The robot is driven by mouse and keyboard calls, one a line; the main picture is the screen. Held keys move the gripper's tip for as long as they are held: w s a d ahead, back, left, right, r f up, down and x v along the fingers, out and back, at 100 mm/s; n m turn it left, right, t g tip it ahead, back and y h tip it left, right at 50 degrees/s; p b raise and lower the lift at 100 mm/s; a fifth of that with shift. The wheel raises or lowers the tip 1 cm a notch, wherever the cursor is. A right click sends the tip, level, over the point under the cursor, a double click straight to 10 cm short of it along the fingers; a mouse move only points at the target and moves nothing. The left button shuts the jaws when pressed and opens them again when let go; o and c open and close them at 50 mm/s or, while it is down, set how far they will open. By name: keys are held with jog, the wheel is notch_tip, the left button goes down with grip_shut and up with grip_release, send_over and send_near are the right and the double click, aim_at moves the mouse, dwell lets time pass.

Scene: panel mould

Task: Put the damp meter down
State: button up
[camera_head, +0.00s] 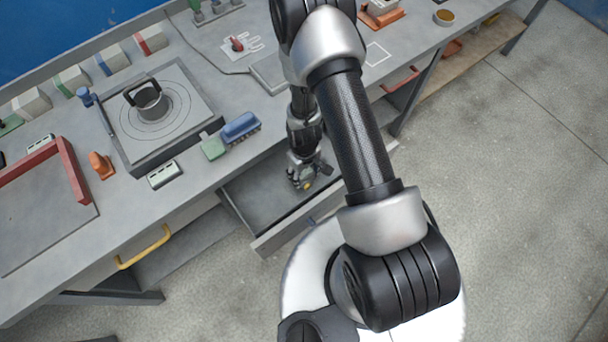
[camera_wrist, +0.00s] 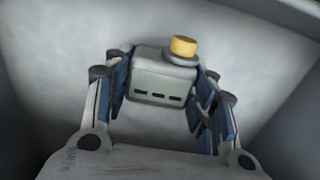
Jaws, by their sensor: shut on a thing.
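The damp meter (camera_wrist: 160,82) is a small grey-white block with dark slots on its face and a yellow round knob on one end. In the wrist view it sits between the two blue-padded fingers of my gripper (camera_wrist: 165,95), which is shut on it. In the head view my gripper (camera_head: 303,178) reaches down into an open drawer (camera_head: 262,205) under the bench, and a yellow spot of the meter shows at the fingers. The wrist view shows pale drawer floor and walls around the meter. I cannot tell whether the meter touches the floor.
A red frame (camera_head: 70,170) lies at left. The drawer's front wall is close to my gripper.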

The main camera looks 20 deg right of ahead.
jog(key=shift+f, duration=0.75)
jog(key=shift+f, duration=0.1)
jog(key=o, duration=1.3)
notch_tip(320, 180, up, 12)
jog(key=p, duration=0.4)
jog(key=shift+w+r, duration=0.1)
jog(key=shift+r, duration=0.1)
notch_tip(320, 180, up, 13)
jog(key=w+t, duration=0.1)
jog(key=w, duration=0.1)
notch_tip(320, 180, up, 13)
jog(key=m+t, duration=0.1)
jog(key=m, duration=0.1)
send_over(304, 172)
jog(key=s+r+t, duration=0.1)
jog(key=s+r, duration=0.3)
jog(key=s, duration=0.1)
jog(key=s+r+m, duration=0.1)
jog(key=s+r, duration=0.3)
jog(key=s, duration=0.1)
jog(key=s+r+t, duration=0.1)
jog(key=s+r, duration=0.4)
jog(key=shift+r+m+t, duration=0.1)
jog(key=shift+m+t, duration=0.2)
